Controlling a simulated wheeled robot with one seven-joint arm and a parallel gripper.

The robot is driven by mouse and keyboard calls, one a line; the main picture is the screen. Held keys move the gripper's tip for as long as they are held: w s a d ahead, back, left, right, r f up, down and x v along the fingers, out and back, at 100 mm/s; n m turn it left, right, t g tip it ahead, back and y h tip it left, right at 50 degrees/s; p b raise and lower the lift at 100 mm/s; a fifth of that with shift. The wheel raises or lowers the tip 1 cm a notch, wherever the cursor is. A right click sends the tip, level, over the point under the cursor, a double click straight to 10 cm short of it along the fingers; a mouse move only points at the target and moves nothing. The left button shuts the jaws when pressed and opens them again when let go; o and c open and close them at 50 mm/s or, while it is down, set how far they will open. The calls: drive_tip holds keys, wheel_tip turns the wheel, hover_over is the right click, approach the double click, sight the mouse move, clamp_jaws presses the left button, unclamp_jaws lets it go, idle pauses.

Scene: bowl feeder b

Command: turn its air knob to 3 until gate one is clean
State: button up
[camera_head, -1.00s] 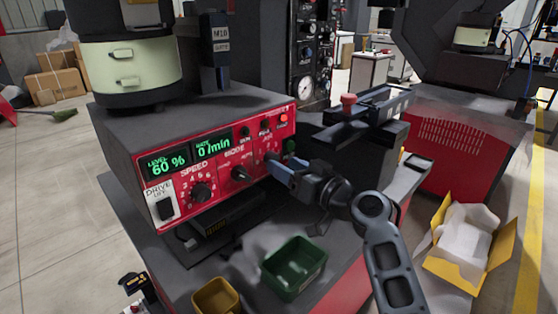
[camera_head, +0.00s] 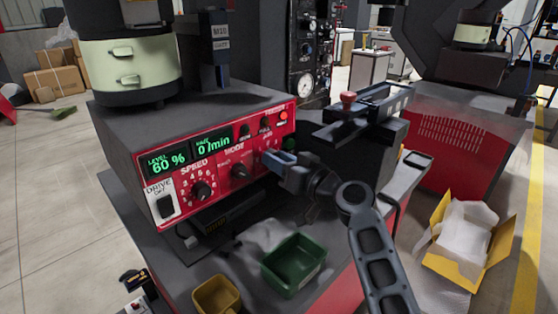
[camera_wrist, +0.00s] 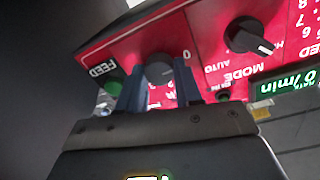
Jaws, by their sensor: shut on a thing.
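The red control panel (camera_head: 222,160) on the feeder's front carries several knobs. My gripper (camera_head: 269,158) is at its right end, its blue fingers on a dark round knob there. In the wrist view, which is upside down, the fingers of my gripper (camera_wrist: 160,85) stand on both sides of this grey knob (camera_wrist: 159,67) and grip it. A 0 shows beside the knob, with small marks partly behind the fingers. Its pointer and name cannot be read. In the head view the fingers hide the knob. Gate one cannot be made out.
The green displays (camera_head: 190,154) read level 60 % and rate 0/min. The MODE knob (camera_wrist: 250,36) and a green FEED button (camera_wrist: 113,88) flank my gripper. A dark track with a red knob (camera_head: 348,98) stands right. Green (camera_head: 293,264) and yellow (camera_head: 216,296) bins sit in front.

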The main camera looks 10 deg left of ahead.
drive_tip(key=shift+c, duration=1.4)
drive_tip(key=shift+m, duration=0.3)
drive_tip(key=shift+w+d+m+g+y+p, duration=0.2)
drive_tip(key=shift+m+p, duration=1.25)
drive_tip(key=shift+m, duration=2.75)
drive_tip(key=shift+s+a+m+g+p, duration=0.2)
drive_tip(key=shift+m+p, duration=1.2)
drive_tip(key=shift+m, duration=2.8)
drive_tip(key=shift+w+d+m+g+y+p, duration=0.25)
drive_tip(key=shift+m+p, duration=1.2)
drive_tip(key=shift+m, duration=2.75)
drive_tip(key=shift+s+a+f, duration=0.1)
